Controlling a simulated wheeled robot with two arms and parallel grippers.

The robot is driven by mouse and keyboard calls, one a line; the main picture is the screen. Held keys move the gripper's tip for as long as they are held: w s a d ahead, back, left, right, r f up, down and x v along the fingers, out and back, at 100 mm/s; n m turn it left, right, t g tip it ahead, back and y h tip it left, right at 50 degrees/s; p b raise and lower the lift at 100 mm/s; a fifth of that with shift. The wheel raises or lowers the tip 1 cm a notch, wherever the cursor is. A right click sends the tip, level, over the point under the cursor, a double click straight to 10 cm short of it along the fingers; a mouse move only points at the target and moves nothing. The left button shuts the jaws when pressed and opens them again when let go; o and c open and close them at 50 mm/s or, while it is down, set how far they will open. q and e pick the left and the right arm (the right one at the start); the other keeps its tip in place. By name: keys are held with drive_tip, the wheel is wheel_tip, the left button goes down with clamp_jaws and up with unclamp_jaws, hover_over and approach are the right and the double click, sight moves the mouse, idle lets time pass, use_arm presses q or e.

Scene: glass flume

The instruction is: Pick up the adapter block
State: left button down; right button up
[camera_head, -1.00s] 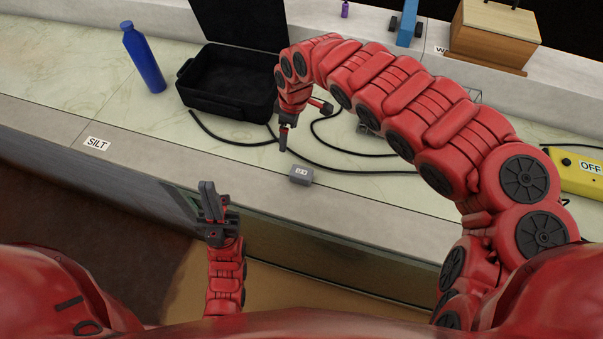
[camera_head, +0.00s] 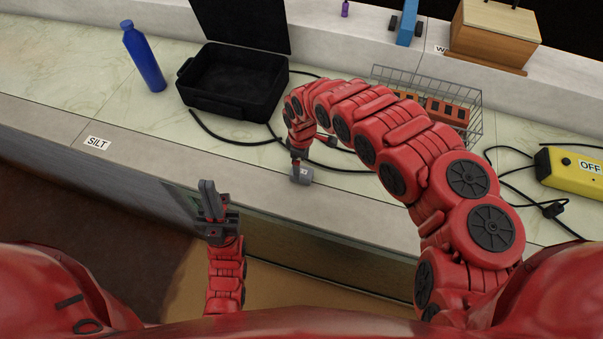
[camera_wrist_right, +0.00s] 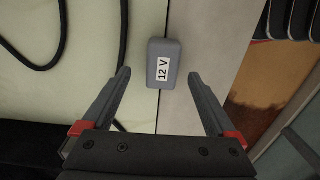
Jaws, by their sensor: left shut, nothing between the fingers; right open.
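The adapter block (camera_head: 303,175) is a small grey block with a white label, lying near the front edge of the counter. In the right wrist view the block (camera_wrist_right: 164,52) reads "12 V" and lies just beyond the fingertips, between their lines. My right gripper (camera_head: 299,165) is open and points down at the block, partly covering it in the head view. In the wrist view its fingers (camera_wrist_right: 159,75) stand apart with nothing between them. My left gripper (camera_head: 207,185) is shut and empty, in front of the counter's edge.
An open black case (camera_head: 235,85) and a blue bottle (camera_head: 144,57) stand to the left. A wire basket (camera_head: 462,125) with orange-brown bricks and a yellow device (camera_head: 572,172) are at the right. Black cables (camera_head: 225,140) run behind the block. Counter near the SILT label (camera_head: 97,143) is clear.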

sight(302, 171)
drive_tip(key=f, duration=0.1)
drive_tip(key=f+p, duration=0.1)
drive_tip(key=f, duration=0.2)
drive_tip(key=shift+s+a, duration=0.15)
drive_tip(key=shift+s, duration=0.1)
drive_tip(key=shift+w+f+p, duration=0.1)
drive_tip(key=shift+f+p, duration=0.2)
drive_tip(key=shift+f, duration=0.3)
clamp_jaws()
